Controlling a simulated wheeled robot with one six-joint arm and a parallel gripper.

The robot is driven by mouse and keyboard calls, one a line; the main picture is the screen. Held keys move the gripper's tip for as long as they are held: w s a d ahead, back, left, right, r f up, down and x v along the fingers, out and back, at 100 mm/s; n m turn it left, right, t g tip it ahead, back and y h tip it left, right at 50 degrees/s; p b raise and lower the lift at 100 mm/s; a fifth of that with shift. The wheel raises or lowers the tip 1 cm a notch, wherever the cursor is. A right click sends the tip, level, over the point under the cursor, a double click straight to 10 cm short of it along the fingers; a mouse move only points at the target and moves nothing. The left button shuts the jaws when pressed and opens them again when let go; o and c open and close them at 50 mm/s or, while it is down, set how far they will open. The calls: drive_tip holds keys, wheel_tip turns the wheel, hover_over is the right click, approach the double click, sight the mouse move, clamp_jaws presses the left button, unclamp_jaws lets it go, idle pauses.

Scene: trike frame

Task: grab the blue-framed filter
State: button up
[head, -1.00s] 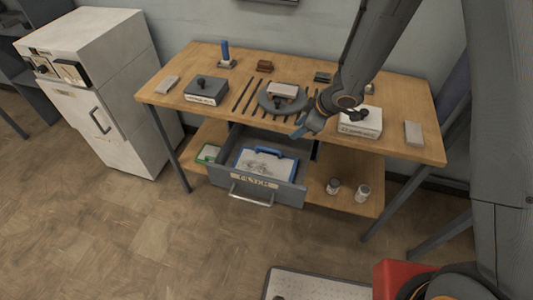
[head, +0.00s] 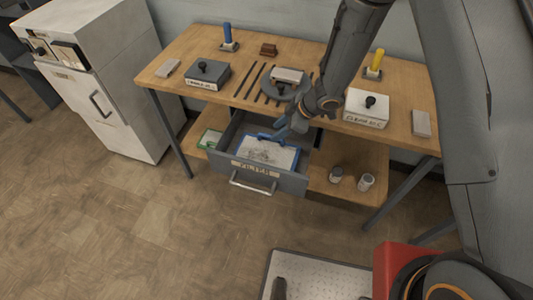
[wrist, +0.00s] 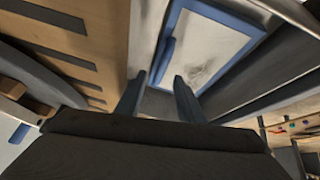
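The blue-framed filter (head: 268,153) lies in the open drawer (head: 258,174) labelled FILTER, under the workbench. It has a blue border, a pale grey, smudged middle and a blue handle along its back edge. My gripper (head: 284,130) is tilted down at the drawer's back right, close to the handle. In the wrist view the filter (wrist: 205,50) is at top centre, its blue handle (wrist: 165,60) standing just beyond my fingertips. My gripper (wrist: 158,85) is open there, its two blue-grey fingers apart with nothing between them. I cannot tell whether a fingertip touches the handle.
The workbench top (head: 190,55) overhangs the drawer at the back. It bears a grey box (head: 208,75), a white box (head: 366,108) and a round grey holder (head: 283,87). Two small jars (head: 366,182) stand on the lower shelf.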

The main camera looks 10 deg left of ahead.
sight(270, 135)
drive_tip(key=shift+p+x, duration=0.75)
drive_tip(key=shift+x, duration=1.5)
drive_tip(key=shift+r, duration=0.1)
clamp_jaws()
